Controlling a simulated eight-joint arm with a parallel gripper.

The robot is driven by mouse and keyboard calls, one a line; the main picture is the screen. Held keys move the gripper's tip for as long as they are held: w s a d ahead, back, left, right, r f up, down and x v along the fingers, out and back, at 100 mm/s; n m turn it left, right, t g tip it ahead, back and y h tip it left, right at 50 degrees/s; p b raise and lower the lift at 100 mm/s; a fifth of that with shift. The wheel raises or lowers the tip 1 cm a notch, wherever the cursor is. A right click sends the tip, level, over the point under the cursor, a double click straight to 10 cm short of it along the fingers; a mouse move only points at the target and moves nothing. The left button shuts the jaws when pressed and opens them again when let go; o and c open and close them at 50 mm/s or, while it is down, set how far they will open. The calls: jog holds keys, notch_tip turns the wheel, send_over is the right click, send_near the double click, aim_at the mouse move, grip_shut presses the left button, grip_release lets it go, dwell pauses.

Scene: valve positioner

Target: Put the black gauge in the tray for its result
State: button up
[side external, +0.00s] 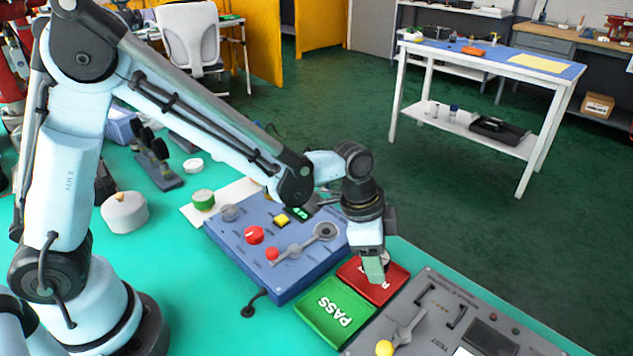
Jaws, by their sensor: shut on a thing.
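My gripper (374,268) points down over the red tray (390,289), low and close to it. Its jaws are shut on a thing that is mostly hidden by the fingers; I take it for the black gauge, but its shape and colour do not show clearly. I cannot tell whether it touches the tray. The green tray (326,325), lettered PASS, lies next to the red one, nearer the camera. The red tray's lettering is mostly covered by my gripper.
A blue test box (245,262) with a red knob and a lever stands left of the trays. A grey panel (440,345) with a yellow-knobbed lever lies to the right.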

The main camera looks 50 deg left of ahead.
jog(key=shift+f, duration=0.55)
jog(key=shift+f, duration=0.15)
jog(key=o, duration=1.1)
jog(key=v, duration=1.2)
jog(key=s+a+n+t+y, duration=0.1)
jog(key=s+a+n, duration=0.2)
jog(key=a, duration=0.2)
jog(key=s+a+n+t, duration=0.2)
jog(key=s+a+n, duration=0.1)
jog(key=a+n, duration=0.1)
jog(key=s+a+r+n+t+y, duration=0.1)
jog(key=s+a+n+t, duration=0.1)
jog(key=a+n, duration=0.2)
jog(key=shift+s+a+r+y, duration=0.1)
jog(key=shift+s+a+y, duration=0.1)
jog(key=shift+a, duration=0.35)
jog(key=shift+s+a+r+y, duration=0.1)
jog(key=shift+s+a, duration=0.1)
jog(key=shift+a, duration=0.35)
